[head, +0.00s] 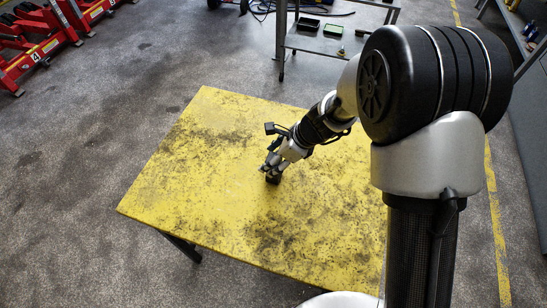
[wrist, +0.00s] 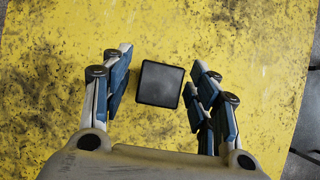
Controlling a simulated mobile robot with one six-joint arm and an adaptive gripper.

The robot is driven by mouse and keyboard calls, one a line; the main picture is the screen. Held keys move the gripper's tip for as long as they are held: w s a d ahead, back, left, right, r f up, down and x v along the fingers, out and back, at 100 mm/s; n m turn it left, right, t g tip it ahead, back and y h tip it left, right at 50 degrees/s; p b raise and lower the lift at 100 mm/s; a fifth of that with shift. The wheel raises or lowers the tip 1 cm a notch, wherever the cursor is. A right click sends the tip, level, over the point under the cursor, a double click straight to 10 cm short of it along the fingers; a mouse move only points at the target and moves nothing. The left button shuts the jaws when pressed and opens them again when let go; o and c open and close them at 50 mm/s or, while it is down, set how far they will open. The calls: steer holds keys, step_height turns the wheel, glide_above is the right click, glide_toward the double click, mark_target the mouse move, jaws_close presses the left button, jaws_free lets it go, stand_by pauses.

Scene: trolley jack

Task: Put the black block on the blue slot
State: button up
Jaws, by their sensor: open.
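The black block (wrist: 160,84) is a dark square seen from above in the wrist view, on the yellow table. My gripper (wrist: 162,90) is open, with one blue-padded finger to the left of the block and one to the right. A gap shows between each finger and the block, so it is not gripped. In the head view my gripper (head: 271,169) is low over the table, and the block (head: 273,180) shows as a small dark patch just below the fingers, partly hidden. I see no blue slot in either view.
The yellow table (head: 200,180) has dark stains and is otherwise bare around my gripper. A grey metal shelf (head: 315,43) with small trays stands beyond its far edge. Red trolley jacks (head: 40,45) stand on the floor at the upper left.

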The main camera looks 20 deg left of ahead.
steer(key=shift+r, duration=0.2)
steer(key=p+v, duration=0.4)
steer(key=v, duration=0.7)
steer(key=shift+d+r, duration=0.25)
steer(key=shift+r, duration=0.1)
steer(key=shift+w, duration=0.1)
